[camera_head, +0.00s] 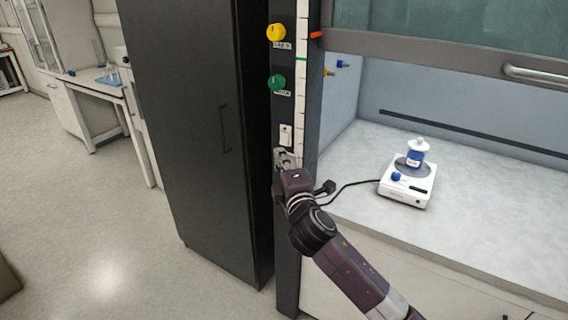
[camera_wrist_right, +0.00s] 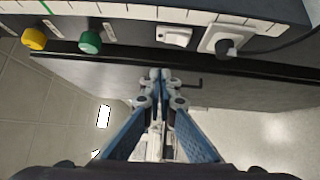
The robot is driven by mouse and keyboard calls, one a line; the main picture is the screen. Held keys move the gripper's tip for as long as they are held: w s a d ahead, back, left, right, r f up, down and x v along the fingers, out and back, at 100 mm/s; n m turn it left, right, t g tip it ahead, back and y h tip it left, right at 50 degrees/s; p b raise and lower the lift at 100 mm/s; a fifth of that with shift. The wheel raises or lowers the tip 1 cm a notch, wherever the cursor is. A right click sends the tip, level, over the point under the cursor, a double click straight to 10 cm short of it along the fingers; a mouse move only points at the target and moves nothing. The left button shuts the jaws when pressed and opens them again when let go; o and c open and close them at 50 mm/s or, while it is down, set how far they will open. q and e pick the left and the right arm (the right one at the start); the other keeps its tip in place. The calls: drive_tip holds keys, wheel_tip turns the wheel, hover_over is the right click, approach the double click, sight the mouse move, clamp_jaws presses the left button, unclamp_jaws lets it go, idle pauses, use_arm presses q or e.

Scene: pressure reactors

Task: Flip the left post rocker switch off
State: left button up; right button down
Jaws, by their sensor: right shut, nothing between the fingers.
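The white rocker switch (camera_head: 286,134) sits on the dark left post (camera_head: 288,225) of the fume hood, below the green knob. In the right wrist view the switch (camera_wrist_right: 175,37) is a white plate beyond my fingertips and slightly to their right. I cannot tell which way the rocker is tipped. My right gripper (camera_head: 284,154) is just below the switch in the head view. Its fingers are shut and empty, and in the right wrist view the fingertips (camera_wrist_right: 160,76) appear apart from the switch. My left gripper is not in view.
A yellow knob (camera_head: 276,32) and a green knob (camera_head: 276,83) are higher on the post. A socket with a black plug (camera_wrist_right: 225,46) is beside the switch. A dark cabinet (camera_head: 185,120) stands left. A hotplate (camera_head: 408,190) with a bottle (camera_head: 416,156) stands on the hood worktop.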

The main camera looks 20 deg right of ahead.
drive_tip(key=shift+s+a, duration=0.1)
drive_tip(key=shift+s, duration=1.25)
drive_tip(key=s+d+f+m+g, duration=0.1)
drive_tip(key=s+f+m+g, duration=0.15)
drive_tip(key=f, duration=1.65)
drive_tip(key=s+d+f+m+g, duration=0.15)
drive_tip(key=s+f+g, duration=0.25)
drive_tip(key=f, duration=1.4)
drive_tip(key=s+f+m+g+y, duration=0.1)
drive_tip(key=s+f+m+g, duration=0.1)
drive_tip(key=s+f, duration=0.7)
drive_tip(key=s+f+m+g, duration=0.25)
drive_tip(key=s+f, duration=0.45)
drive_tip(key=f, duration=0.4)
drive_tip(key=s+a+f+m+g, duration=0.1)
drive_tip(key=s+f, duration=0.4)
drive_tip(key=s, duration=0.7)
drive_tip(key=s+f+m+g, duration=0.3)
drive_tip(key=s+f, duration=0.2)
drive_tip(key=s, duration=0.7)
drive_tip(key=s+a+f+m+g+y, duration=0.1)
drive_tip(key=s+f, duration=0.5)
drive_tip(key=s, duration=0.6)
drive_tip(key=shift+s+a+m+g, duration=0.3)
drive_tip(key=shift+s+m+g, duration=0.1)
drive_tip(key=shift+m+g, duration=0.2)
